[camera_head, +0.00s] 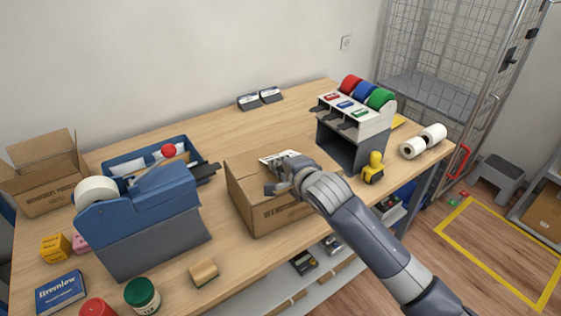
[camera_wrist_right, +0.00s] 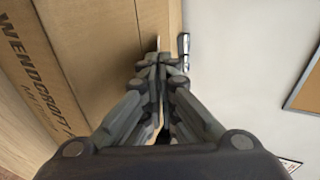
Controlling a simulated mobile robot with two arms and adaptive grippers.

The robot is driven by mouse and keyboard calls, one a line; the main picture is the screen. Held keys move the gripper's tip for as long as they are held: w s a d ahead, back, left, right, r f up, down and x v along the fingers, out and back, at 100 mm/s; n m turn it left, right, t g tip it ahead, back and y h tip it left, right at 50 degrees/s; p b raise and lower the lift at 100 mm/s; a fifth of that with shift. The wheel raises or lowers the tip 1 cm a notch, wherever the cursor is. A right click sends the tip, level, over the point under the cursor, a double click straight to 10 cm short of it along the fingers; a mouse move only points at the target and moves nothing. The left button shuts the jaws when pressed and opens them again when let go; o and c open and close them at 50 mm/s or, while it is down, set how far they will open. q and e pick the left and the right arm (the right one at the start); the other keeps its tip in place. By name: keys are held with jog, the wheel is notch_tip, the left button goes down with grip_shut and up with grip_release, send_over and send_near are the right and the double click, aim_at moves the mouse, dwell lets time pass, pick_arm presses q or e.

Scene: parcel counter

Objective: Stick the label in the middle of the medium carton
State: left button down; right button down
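The medium carton (camera_head: 262,214), brown and closed with dark print on its side, stands mid-counter. A white label (camera_head: 275,158) with dark marks shows at the fingertips, partly hidden by the gripper. I cannot tell whether it touches the carton. My left gripper is not in view.
A blue-grey tape dispenser (camera_head: 150,225) stands left of the carton. A label dispenser (camera_head: 352,135) with coloured rolls stands behind right, near a yellow tool (camera_head: 373,170) and paper rolls (camera_head: 413,147). An open carton (camera_head: 45,190) is at far left.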

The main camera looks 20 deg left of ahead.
jog(key=c, duration=2.3)
grip_release()
jog(key=shift+f, duration=0.1)
jog(key=o, duration=0.6)
jog(key=shift+s+d+r+p, duration=0.35)
jog(key=shift+p, duration=0.45)
jog(key=p+v, duration=0.3)
jog(key=shift+s+d+r+p, duration=0.15)
jog(key=shift+s+d+p, duration=0.3)
jog(key=shift+s, duration=0.1)
jog(key=r+p, duration=0.4)
jog(key=p, duration=0.1)
jog(key=s+d+r+p, duration=0.1)
jog(key=r+p, duration=0.2)
jog(key=shift+s+d, duration=0.1)
jog(key=shift+s, duration=0.05)
